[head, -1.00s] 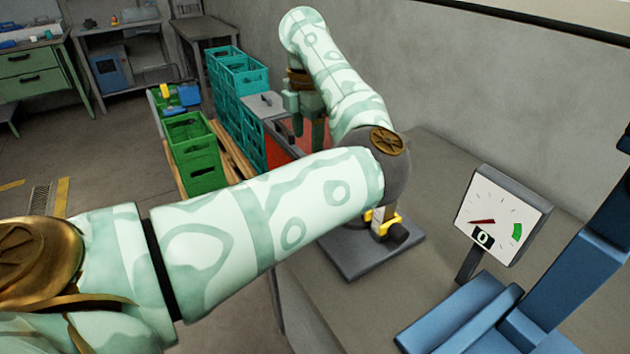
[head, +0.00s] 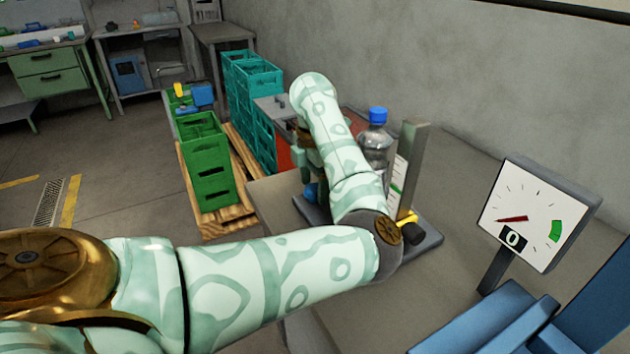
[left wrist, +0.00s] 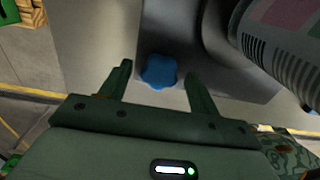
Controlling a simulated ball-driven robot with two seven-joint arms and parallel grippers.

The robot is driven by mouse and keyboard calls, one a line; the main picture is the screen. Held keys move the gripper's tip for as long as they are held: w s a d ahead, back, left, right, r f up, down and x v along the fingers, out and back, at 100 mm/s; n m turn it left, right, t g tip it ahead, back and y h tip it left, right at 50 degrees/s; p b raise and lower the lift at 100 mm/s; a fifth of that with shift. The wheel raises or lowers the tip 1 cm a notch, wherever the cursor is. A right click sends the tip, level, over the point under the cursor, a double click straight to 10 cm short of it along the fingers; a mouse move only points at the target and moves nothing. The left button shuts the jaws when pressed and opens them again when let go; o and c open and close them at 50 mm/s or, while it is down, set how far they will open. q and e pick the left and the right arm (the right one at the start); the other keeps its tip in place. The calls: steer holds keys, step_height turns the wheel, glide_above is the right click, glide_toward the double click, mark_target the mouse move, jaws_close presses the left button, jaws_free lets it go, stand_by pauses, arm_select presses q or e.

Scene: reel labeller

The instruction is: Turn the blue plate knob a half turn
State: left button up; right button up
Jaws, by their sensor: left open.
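The blue plate knob (left wrist: 159,71) is a lobed knob at the edge of a grey base plate in the left wrist view. In the head view, a blue bit of it (head: 310,192) shows below my gripper, partly hidden by my arm. My left gripper (left wrist: 158,72) is open. In the wrist view its two fingers lie on either side of the knob, with gaps left and right. I cannot tell the depth between fingertips and knob. In the head view the left gripper (head: 303,174) is mostly hidden behind my forearm. My right gripper is not in view.
A clear bottle (head: 375,145) with a blue cap and an upright post stand on the grey plate (head: 432,240). A dial (head: 525,212) with a red needle shows 0 at the right, beside blue machine parts (head: 485,315). Green crates (head: 205,160) stand beyond the table.

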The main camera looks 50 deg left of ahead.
arm_select(q)
steer(key=c, duration=1)
